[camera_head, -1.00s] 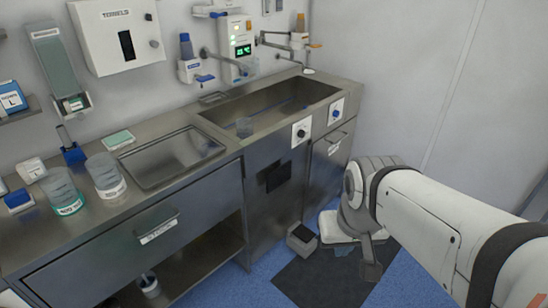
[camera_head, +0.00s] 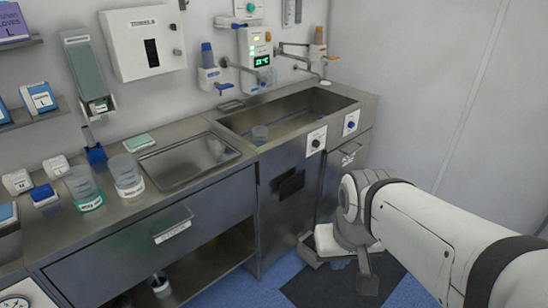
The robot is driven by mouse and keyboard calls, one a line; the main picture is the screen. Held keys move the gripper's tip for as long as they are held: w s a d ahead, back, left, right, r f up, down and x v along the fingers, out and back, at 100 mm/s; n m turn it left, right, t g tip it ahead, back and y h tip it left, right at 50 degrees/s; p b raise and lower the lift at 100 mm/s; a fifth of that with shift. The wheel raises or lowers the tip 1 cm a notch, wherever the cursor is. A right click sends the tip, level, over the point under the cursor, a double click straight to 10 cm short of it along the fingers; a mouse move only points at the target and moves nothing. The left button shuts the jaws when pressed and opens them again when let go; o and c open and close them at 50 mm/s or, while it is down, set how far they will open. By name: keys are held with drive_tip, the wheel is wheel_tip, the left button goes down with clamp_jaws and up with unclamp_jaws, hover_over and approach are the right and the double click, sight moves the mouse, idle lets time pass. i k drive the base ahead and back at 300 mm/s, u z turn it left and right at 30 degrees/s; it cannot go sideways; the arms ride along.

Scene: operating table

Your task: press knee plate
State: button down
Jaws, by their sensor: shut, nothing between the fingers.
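The knee plate (camera_head: 291,184) is a dark, roughly rectangular plate on the steel front of the sink cabinet (camera_head: 268,215), below the basin. Its right edge looks slightly tilted out from the front. My arm comes in from the right edge and its wrist bends down. My gripper (camera_head: 368,286) hangs below the wrist, pointing at the floor. It looks shut and empty. It is right of and lower than the plate, clearly apart from it.
Two dials sit on the cabinet front. A drawer handle (camera_head: 172,222) sticks out at left. A low grey bin (camera_head: 308,250) and a white object stand on the floor partly behind my arm. Blue floor is free in front.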

sight(289, 187)
drive_tip(key=u, duration=0.45)
drive_tip(key=i, duration=1.5)
drive_tip(key=u, duration=0.05)
